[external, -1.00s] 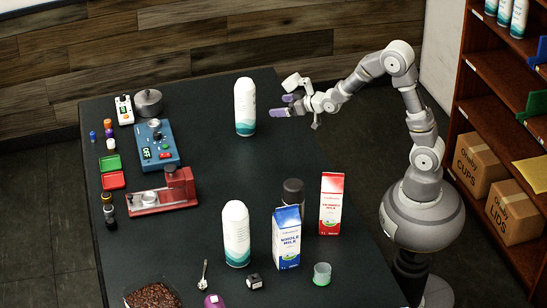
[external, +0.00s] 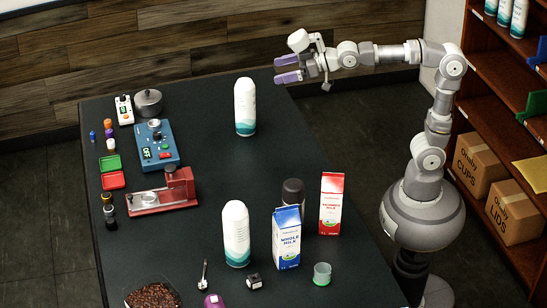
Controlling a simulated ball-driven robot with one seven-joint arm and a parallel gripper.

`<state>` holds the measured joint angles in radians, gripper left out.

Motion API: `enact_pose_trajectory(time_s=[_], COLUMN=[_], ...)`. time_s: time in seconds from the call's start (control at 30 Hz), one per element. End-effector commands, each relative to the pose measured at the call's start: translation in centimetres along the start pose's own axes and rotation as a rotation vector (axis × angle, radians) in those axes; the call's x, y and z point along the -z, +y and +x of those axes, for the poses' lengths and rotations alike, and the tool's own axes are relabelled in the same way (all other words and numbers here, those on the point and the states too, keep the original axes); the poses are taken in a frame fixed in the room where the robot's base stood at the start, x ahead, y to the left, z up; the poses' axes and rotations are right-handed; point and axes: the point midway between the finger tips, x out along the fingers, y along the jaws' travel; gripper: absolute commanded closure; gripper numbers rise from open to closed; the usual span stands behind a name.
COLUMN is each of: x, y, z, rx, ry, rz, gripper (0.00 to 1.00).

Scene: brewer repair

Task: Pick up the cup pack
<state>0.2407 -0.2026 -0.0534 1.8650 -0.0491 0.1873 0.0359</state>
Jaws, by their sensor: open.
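Two tall white packs with teal lower ends, which look like cup packs, stand upright on the dark table. The far cup pack (external: 245,106) is near the table's back edge; the near cup pack (external: 236,234) stands left of the milk cartons. My gripper (external: 279,70), with purple fingers, is open and empty. It is up and to the right of the far pack in the picture, pointing left and apart from it. More such packs (external: 504,13) stand on the shelf at top right.
A blue milk carton (external: 287,238), a red carton (external: 331,204) and a dark jar (external: 293,192) stand near the close pack. A red device (external: 160,193) and a blue device (external: 154,145) are at left. The table's middle is clear. A shelf (external: 490,105) holds boxes.

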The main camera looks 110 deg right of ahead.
Motion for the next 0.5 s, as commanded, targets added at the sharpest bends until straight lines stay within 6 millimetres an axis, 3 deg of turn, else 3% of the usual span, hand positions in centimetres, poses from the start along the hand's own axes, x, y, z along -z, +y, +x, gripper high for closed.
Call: enact_pose_trajectory(time_s=[0.03,0.1,0.2,0.33,0.5], x=[2.9,6.0,9.1,11.1,11.7], y=[-2.9,-6.1,-9.4,-11.7,-12.3], z=[-2.2,-5.3,-9.6,-13.3,-14.6], rx=[0.056,0.126,0.207,0.271,0.293], ry=[0.021,0.033,0.045,0.052,0.051], rz=[-0.013,-0.031,-0.049,-0.066,-0.072], gripper=[0.00,0.00,0.00,0.00,0.00])
